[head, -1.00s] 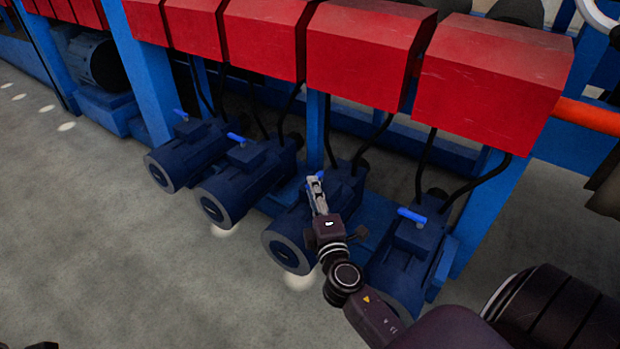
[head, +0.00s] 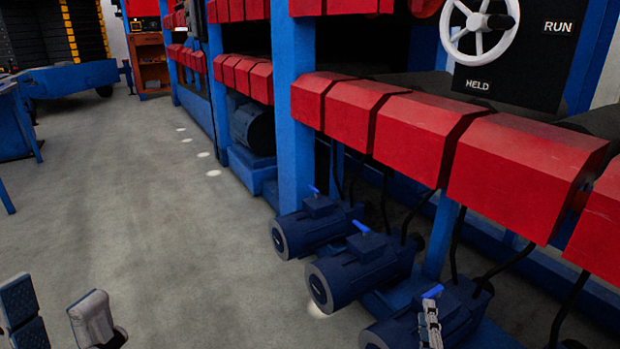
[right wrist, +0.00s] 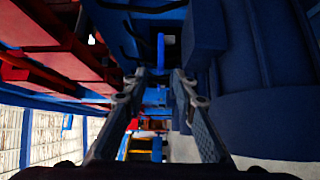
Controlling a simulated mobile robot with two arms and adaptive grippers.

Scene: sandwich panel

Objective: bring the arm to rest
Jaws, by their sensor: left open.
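My left gripper (head: 58,302) is at the bottom left corner in the head view, over bare floor, its two grey fingers apart and nothing between them. My right gripper (head: 430,318) is at the bottom right, at the blue lever (head: 432,291) on top of a dark blue motor (head: 462,312). In the right wrist view my right gripper's fingers (right wrist: 160,78) are apart, with the blue lever (right wrist: 161,50) seen in line with the gap between them. I cannot tell whether they touch it. Most of my right arm is out of view.
Two more motors (head: 368,270) (head: 302,234) with blue levers stand along the blue frame (head: 293,130). Red boxes (head: 420,132) overhang them. A white handwheel (head: 479,28) is on a black panel marked RUN and HELD. Grey floor (head: 150,245) is clear at left.

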